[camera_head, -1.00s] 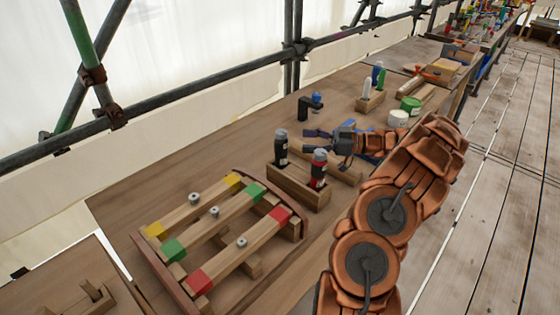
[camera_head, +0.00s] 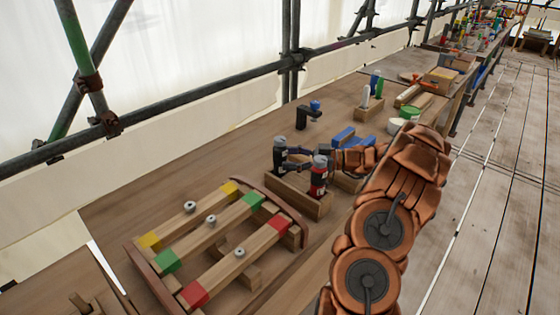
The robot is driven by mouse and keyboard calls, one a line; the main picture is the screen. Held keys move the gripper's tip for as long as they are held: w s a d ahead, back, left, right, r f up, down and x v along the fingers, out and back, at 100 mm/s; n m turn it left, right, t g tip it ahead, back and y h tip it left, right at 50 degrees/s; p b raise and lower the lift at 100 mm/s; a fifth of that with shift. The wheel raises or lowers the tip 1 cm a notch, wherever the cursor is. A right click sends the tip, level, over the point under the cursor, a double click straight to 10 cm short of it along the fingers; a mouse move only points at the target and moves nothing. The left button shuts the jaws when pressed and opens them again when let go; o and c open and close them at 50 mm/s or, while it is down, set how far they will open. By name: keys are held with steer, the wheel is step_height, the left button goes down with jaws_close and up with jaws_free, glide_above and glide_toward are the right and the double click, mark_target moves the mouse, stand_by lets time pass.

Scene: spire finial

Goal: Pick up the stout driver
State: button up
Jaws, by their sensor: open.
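Two upright drivers stand in a wooden holder (camera_head: 296,200) on the bench. One has a dark grey and black body (camera_head: 279,146) and stands at the left end. The other has a red and dark body with a grey top (camera_head: 319,181) and stands at the right end. I cannot tell by label which is the stout one. My gripper (camera_head: 291,159) is open, its fingers pointing left at the dark driver, close to it or around it. Whether they touch it is not clear. The red driver stands in front of the gripper and hides part of it.
A wooden frame (camera_head: 218,230) with yellow, green and red bar ends and metal nuts lies in front left. Blue blocks (camera_head: 343,137) lie behind my gripper. A black stand with a blue top (camera_head: 308,113) and a small bottle rack (camera_head: 368,113) are farther back.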

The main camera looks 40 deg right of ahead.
mark_target(280, 158)
steer(key=shift+p+x, duration=0.35)
steer(key=shift+x, duration=1.15)
steer(key=shift+c, duration=0.4)
steer(key=shift+r, duration=0.1)
jaws_close()
